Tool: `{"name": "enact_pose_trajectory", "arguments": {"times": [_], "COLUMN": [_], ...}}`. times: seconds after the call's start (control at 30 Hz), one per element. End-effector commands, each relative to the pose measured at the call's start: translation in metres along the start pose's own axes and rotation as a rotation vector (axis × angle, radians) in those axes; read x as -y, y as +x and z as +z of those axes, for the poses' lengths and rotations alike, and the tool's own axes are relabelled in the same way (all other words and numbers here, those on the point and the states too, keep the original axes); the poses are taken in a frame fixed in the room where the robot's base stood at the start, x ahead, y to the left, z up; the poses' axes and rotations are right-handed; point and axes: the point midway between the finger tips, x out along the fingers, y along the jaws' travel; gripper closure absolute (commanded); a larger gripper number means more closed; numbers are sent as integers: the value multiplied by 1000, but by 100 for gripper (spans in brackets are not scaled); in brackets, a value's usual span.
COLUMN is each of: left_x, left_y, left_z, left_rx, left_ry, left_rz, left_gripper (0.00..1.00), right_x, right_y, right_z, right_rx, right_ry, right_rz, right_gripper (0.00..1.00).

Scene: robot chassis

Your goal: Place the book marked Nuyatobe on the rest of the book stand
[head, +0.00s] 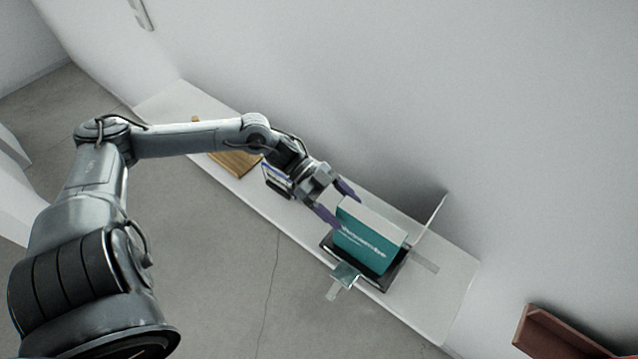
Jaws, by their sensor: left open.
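A teal book (366,243) with white lettering on its face stands upright in the head view; the lettering is too small to read. It stands on a dark flat base (399,279) on a white shelf. My left gripper (346,209) is open, with its purple fingers at the upper left end of the book; I cannot tell whether they touch it. A wooden piece (236,162), possibly a stand, lies further left on the shelf, partly behind my arm. I cannot tell for sure which thing is the book stand. My right gripper is not in view.
The white shelf (455,300) runs along the wall. A thin pale plate (431,216) rises right of the book, and a small glassy piece (345,275) juts out in front. A blue-and-white item (277,182) sits beside my left wrist. A reddish-brown piece (560,335) is at the lower right.

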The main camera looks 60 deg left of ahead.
Motion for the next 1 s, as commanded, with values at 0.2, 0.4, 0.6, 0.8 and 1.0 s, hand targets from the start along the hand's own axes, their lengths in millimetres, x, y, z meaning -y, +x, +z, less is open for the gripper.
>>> {"name": "enact_pose_trajectory", "arguments": {"times": [0.2, 0.4, 0.6, 0.8, 1.0], "left_x": [-1, 0, 0, 0, 0], "left_y": [-30, -52, -70, -78, -79], "left_z": [-1, -3, -2, -1, -1], "left_rx": [4, 2, 1, 0, -1], "left_ry": [-3, -3, -1, 0, 1], "left_rz": [2, 1, 1, 1, 1], "left_gripper": [27, 27, 27, 27, 27], "right_x": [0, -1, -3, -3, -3], "right_y": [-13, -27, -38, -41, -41], "right_z": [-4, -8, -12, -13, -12], "right_rx": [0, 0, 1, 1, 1], "right_ry": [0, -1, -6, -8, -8], "right_rz": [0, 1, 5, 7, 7], "right_gripper": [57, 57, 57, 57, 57]}}
